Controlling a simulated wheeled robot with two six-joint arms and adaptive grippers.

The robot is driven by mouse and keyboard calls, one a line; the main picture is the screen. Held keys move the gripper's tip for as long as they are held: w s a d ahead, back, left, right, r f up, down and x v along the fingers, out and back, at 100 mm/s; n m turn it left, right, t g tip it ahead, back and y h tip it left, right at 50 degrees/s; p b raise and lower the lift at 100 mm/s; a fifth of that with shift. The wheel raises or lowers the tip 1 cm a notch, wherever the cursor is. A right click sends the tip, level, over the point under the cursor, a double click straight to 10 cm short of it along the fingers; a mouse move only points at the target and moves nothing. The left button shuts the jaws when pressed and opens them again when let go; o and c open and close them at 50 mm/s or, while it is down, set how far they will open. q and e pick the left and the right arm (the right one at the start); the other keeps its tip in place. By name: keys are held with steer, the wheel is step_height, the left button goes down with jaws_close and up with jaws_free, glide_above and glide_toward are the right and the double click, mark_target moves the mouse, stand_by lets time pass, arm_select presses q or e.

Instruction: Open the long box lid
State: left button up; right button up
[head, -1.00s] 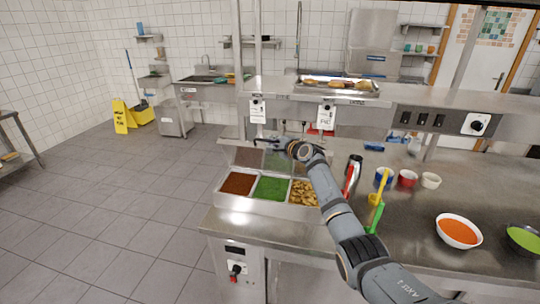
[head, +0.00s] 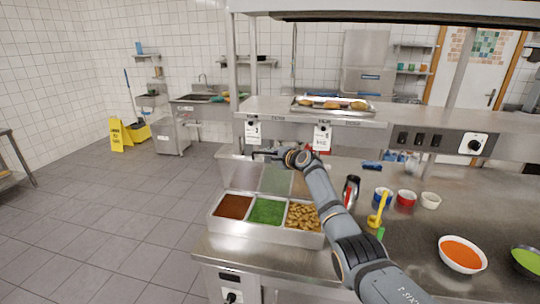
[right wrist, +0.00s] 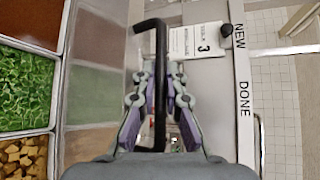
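The long box (head: 262,232) is a steel container on the near-left end of the counter, with brown, green and chunky golden-brown food in three compartments. Its see-through lid (head: 278,180) stands raised along the back edge, and the food is uncovered. In the right wrist view the lid (right wrist: 95,85) shows brown and green tints beside the open compartments. The lid's black bar handle (right wrist: 160,90) runs between the fingers of my right gripper (right wrist: 161,75), which look closed around it. In the head view my right gripper (head: 275,155) is at the lid's top edge. My left gripper is out of view.
A steel shelf (head: 370,118) with hanging tags and a food tray (head: 332,104) is close behind the lid. A red-and-steel flask (head: 350,192), small cups, a yellow utensil (head: 379,210) and a bowl of orange soup (head: 462,254) stand to the right.

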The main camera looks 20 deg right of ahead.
steer(key=o, duration=0.5)
steer(key=shift+c, duration=0.2)
steer(key=v, duration=1.2)
